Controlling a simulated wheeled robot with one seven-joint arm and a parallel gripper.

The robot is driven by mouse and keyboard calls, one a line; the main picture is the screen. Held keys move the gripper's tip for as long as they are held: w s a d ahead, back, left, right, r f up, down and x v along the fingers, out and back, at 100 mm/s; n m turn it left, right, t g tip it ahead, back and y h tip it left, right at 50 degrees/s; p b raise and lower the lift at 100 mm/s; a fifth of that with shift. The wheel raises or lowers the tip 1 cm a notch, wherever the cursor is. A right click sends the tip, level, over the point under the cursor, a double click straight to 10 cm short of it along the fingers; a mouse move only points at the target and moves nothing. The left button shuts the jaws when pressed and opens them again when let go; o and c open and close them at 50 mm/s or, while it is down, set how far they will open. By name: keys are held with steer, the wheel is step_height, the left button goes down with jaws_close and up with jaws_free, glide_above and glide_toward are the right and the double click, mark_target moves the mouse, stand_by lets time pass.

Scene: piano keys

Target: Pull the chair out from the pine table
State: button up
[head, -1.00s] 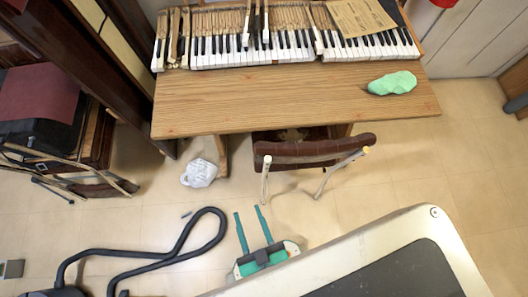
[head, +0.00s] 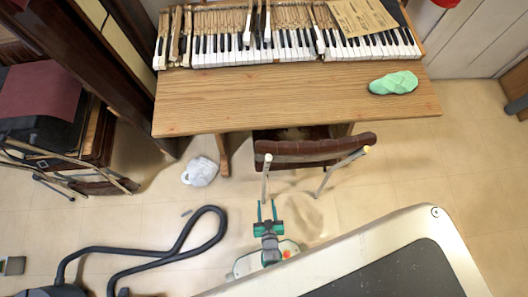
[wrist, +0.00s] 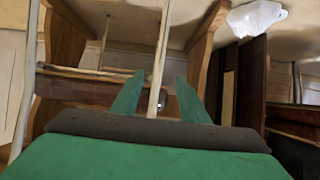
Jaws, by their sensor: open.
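The chair (head: 312,148) stands at the front edge of the pine table (head: 300,95), with its brown padded back facing me. Its seat is mostly hidden under the tabletop. Two pale posts show below the back, a left one (head: 265,178) and a right one (head: 343,167). My gripper (head: 267,207) is open, with its green fingers just below the lower end of the left post. In the wrist view, a pale post (wrist: 159,60) appears between my open fingers (wrist: 160,95). I cannot tell whether either finger touches it.
A piano keyboard (head: 290,45) and a green object (head: 394,83) lie on the table. A crumpled white item (head: 199,172) and a black looped hose (head: 190,240) are on the floor at left. The floor right of the chair is clear.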

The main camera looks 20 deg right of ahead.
mark_target(264, 186)
steer(key=x, duration=1.3)
steer(key=shift+w+f, duration=0.2)
jaws_close()
steer(key=shift+s+a+f, duration=0.1)
steer(key=shift+s+a, duration=0.15)
steer(key=shift+s, duration=0.7)
steer(key=shift+s+a+f, duration=0.1)
steer(key=shift+s+a, duration=0.15)
steer(key=shift+s, duration=0.7)
steer(key=shift+s+a+f, duration=0.1)
steer(key=shift+s+a, duration=0.15)
steer(key=shift+s, duration=0.85)
steer(key=s+a, duration=0.4)
steer(key=s, duration=1.1)
steer(key=shift+a+r, duration=0.15)
steer(key=shift+a, duration=0.05)
